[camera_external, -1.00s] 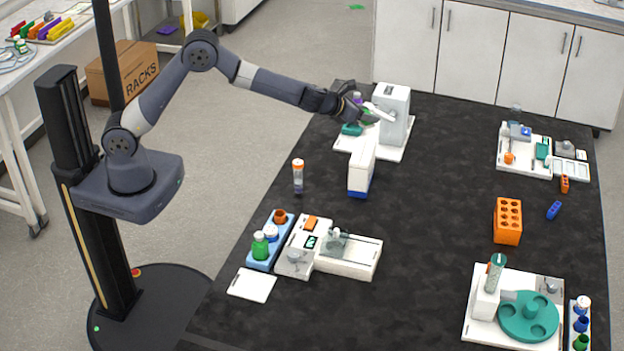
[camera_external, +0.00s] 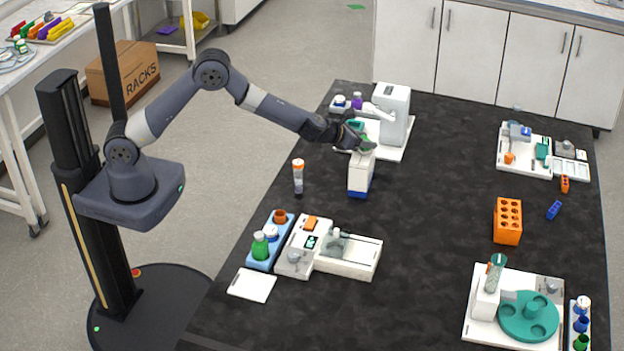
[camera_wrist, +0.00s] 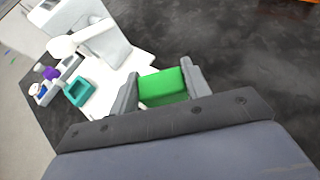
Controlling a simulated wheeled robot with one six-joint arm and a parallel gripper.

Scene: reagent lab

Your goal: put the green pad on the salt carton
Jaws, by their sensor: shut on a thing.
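My gripper (camera_external: 364,146) is shut on the green pad, which shows as a bright green block (camera_wrist: 163,86) between the two fingers in the wrist view. In the external view only a bit of the pad (camera_external: 366,148) shows under the fingers. The salt carton (camera_external: 360,177) looks like a white upright box with a blue base, standing on the black table. The gripper and pad are over the top of the carton. I cannot tell whether the pad touches it. The carton is hidden in the wrist view.
A white machine (camera_external: 393,112) on a white base stands just behind the carton, with a teal tray (camera_wrist: 79,92) beside it. An orange-capped tube (camera_external: 298,178) stands to the left. A white instrument (camera_external: 348,257) is in front. The table right of the carton is clear.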

